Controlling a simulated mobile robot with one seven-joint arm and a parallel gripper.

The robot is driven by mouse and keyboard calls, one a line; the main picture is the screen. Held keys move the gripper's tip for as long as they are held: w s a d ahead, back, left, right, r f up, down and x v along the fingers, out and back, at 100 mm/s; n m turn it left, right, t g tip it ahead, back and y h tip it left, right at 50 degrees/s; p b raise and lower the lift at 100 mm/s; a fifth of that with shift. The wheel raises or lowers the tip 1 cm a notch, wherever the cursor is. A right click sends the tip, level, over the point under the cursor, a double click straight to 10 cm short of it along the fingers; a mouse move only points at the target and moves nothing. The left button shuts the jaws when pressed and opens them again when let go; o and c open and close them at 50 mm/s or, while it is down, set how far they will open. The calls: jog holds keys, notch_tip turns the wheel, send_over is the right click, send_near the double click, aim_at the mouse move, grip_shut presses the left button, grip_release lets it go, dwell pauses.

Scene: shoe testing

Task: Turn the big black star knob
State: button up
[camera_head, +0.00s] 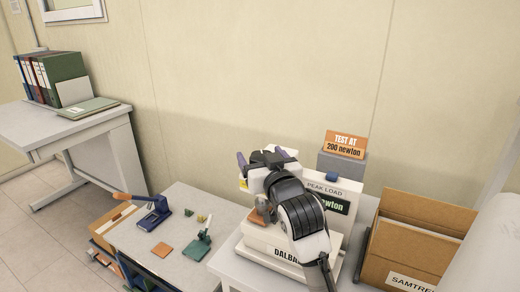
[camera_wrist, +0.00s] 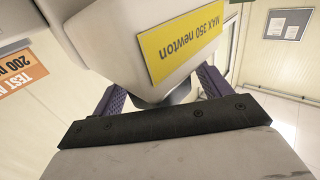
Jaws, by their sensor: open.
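The white testing machine (camera_head: 268,246) stands on the right bench, with its "PEAK LOAD" display panel (camera_head: 333,188) partly behind my arm. My gripper (camera_head: 260,160) is at the upper part of the machine, its purple fingers spread apart. In the wrist view my gripper (camera_wrist: 162,85) is open, with one finger on each side of the machine's white head (camera_wrist: 150,45), which bears a yellow "MAX 350 newton" label (camera_wrist: 181,42). A dark grey part (camera_wrist: 182,93) shows between the fingers below the head; I cannot tell whether it is the star knob. No star shape is clearly visible.
An orange "TEST AT 200 newton" sign (camera_head: 345,145) stands on a grey block behind the machine. A cardboard box (camera_head: 405,245) stands close on the right. A lower table (camera_head: 190,262) at left holds a blue tool (camera_head: 154,212) and small pieces. The wall is close behind.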

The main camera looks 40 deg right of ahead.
jog(key=shift+w+d, duration=0.25)
jog(key=shift+w, duration=0.4)
jog(key=c, duration=1)
jog(key=shift+a+f+n+y+b, duration=0.1)
jog(key=shift+f+n+y+b, duration=0.15)
jog(key=shift+n+y+b, duration=0.45)
jog(key=shift+r+t+y+b, duration=0.15)
jog(key=shift+t+y+b, duration=0.25)
jog(key=shift+y+b, duration=0.15)
jog(key=o, duration=1)
jog(key=shift+s, duration=0.1)
jog(key=b+v, duration=0.3)
jog(key=v, duration=1)
jog(key=shift+s+a+b, duration=0.2)
jog(key=shift+s+b, duration=0.1)
